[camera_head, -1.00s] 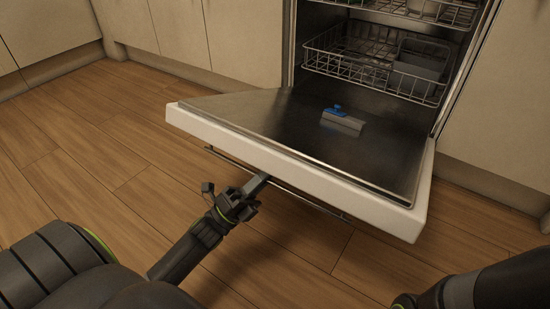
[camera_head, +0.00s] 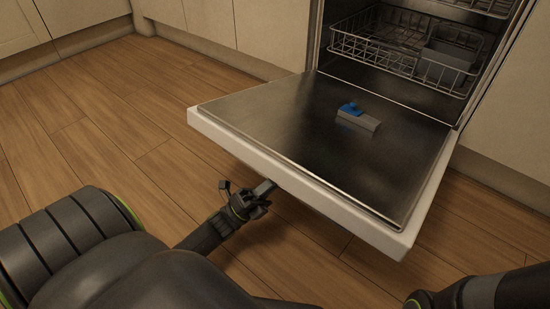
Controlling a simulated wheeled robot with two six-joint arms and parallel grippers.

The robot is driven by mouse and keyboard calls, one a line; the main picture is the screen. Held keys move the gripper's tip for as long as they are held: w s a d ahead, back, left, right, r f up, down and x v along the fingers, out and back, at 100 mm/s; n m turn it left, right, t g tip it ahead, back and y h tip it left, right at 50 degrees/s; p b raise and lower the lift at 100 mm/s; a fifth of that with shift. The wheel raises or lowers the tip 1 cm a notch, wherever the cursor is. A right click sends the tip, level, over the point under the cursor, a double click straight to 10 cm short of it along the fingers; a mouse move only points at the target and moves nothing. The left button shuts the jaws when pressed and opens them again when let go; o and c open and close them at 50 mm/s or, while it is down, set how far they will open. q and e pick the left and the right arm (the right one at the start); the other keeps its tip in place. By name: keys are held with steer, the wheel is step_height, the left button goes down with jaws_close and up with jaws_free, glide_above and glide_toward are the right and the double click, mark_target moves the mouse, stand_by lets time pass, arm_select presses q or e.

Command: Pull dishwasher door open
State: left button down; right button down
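The dishwasher door (camera_head: 330,150) is folded down and lies about level, its steel inner face up. Its white edge (camera_head: 290,184) faces me. My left gripper (camera_head: 266,188) is at the underside of this edge, left of its middle. The door hides the fingertips and the handle bar, so I cannot tell whether the fingers are around the handle or touching it. Of my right arm only a dark link (camera_head: 490,293) shows at the bottom right; its gripper is out of the picture.
Inside the dishwasher, a wire rack (camera_head: 400,50) holds a grey basket (camera_head: 447,64). A detergent dispenser with a blue latch (camera_head: 357,117) sits on the door's inner face. Pale cabinets (camera_head: 262,35) stand on both sides. The wooden floor (camera_head: 110,130) to the left is clear.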

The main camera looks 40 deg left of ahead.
arm_select(q)
steer(key=c, duration=1.8)
jaws_free()
steer(key=shift+o, duration=0.2)
steer(key=p+v, duration=0.2)
steer(key=v, duration=0.5)
steer(key=shift+s+f, duration=0.2)
steer(key=shift+a, duration=0.1)
steer(key=shift+s+a, duration=0.1)
